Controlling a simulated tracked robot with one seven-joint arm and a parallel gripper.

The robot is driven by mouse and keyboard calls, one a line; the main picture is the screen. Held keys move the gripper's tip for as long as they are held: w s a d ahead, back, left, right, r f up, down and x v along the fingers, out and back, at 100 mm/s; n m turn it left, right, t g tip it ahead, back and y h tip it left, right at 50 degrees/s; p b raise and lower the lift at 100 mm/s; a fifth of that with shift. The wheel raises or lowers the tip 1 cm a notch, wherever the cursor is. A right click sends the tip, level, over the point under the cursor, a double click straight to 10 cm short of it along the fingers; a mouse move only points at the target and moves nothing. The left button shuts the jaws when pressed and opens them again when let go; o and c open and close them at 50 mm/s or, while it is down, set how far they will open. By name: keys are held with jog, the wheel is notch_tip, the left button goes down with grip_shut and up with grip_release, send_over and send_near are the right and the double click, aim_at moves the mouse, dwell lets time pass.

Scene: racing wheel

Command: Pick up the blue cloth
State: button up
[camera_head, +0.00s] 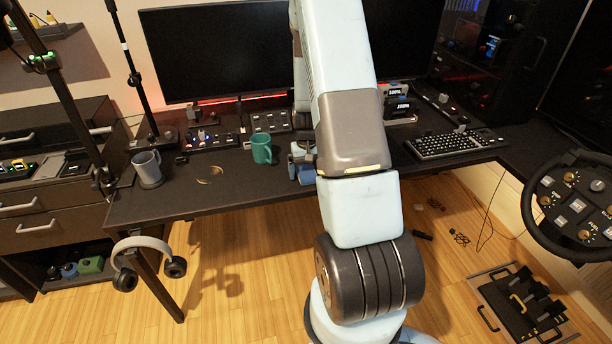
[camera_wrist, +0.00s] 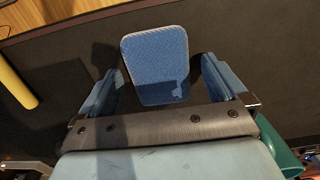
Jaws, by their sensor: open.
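The blue cloth (camera_wrist: 157,60) is a flat, folded-looking rectangle with rounded corners on the dark desk in the wrist view. My gripper (camera_wrist: 160,72) is open, with one blue finger to the left of the cloth and one to the right. Dark gaps show between the cloth and both fingers. The cloth's near edge is close to the gripper's dark palm bar. In the head view, my gripper (camera_head: 302,158) is over the desk's front part, partly hidden by my arm. I cannot clearly tell the cloth from the blue fingers there.
A teal mug (camera_head: 262,148) stands left of my gripper and shows at the wrist view's lower right (camera_wrist: 284,158). A grey mug (camera_head: 147,168) is farther left on the desk (camera_head: 190,205). Monitors (camera_head: 215,50) stand behind; a keyboard (camera_head: 455,143) lies right. Headphones (camera_head: 147,250) hang in front.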

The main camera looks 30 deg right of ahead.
aim_at(307, 171)
jog(key=c, duration=1.1)
jog(key=shift+r, duration=0.15)
jog(key=shift+r, duration=0.3)
notch_tip(307, 171, up, 2)
jog(key=shift+r, duration=0.15)
jog(key=shift+s+a+r, duration=0.6)
jog(key=shift+s+r, duration=1.05)
jog(key=shift+s, duration=0.6)
jog(key=shift+s+a+r, duration=0.65)
jog(key=shift+s+r, duration=1)
jog(key=shift+s, duration=0.6)
jog(key=shift+s+a+r, duration=0.6)
jog(key=shift+s+r, duration=1.05)
jog(key=shift+s, duration=0.6)
